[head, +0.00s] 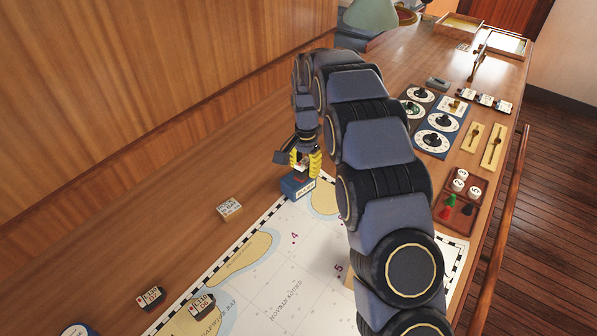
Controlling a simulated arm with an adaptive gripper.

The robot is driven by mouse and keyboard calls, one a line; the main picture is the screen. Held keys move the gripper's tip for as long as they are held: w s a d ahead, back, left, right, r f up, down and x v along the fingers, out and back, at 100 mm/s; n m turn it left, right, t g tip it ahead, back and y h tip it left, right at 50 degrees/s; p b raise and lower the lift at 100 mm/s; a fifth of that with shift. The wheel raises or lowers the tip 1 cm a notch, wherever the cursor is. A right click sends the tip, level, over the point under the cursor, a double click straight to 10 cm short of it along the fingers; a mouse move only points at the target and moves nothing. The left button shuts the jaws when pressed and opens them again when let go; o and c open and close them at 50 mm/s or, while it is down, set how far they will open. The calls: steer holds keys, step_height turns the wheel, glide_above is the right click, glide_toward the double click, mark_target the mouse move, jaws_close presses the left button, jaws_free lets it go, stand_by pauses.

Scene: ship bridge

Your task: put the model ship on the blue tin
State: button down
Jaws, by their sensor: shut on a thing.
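My gripper (305,163), with yellow fingers, points down over the blue tin (297,188) near the left edge of the chart. It is shut on a small pale and dark thing between its fingers, which appears to be the model ship (300,160). The fingers hide most of it, so its shape is unclear. It is right at the top of the tin; I cannot tell whether it touches it. The tin stands upright and has a pale label on its front.
The sea chart (285,285) covers the near table. A small lettered block (229,209) lies left of the tin; two dark-sided blocks (150,298) (202,306) are nearer. Dial panels (439,136) and a red-brown tray (463,199) of pieces stand right of my arm.

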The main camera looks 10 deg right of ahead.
steer(key=w+f, duration=0.2)
steer(key=w, duration=0.1)
steer(key=w+f, duration=0.2)
steer(key=w, duration=0.1)
steer(key=w+f, duration=0.3)
steer(key=shift+f, duration=0.1)
steer(key=shift+w+f, duration=0.2)
steer(key=shift+f, duration=1.7)
steer(key=c, duration=0.9)
jaws_free()
steer(key=shift+f, duration=0.1)
steer(key=shift+o, duration=0.2)
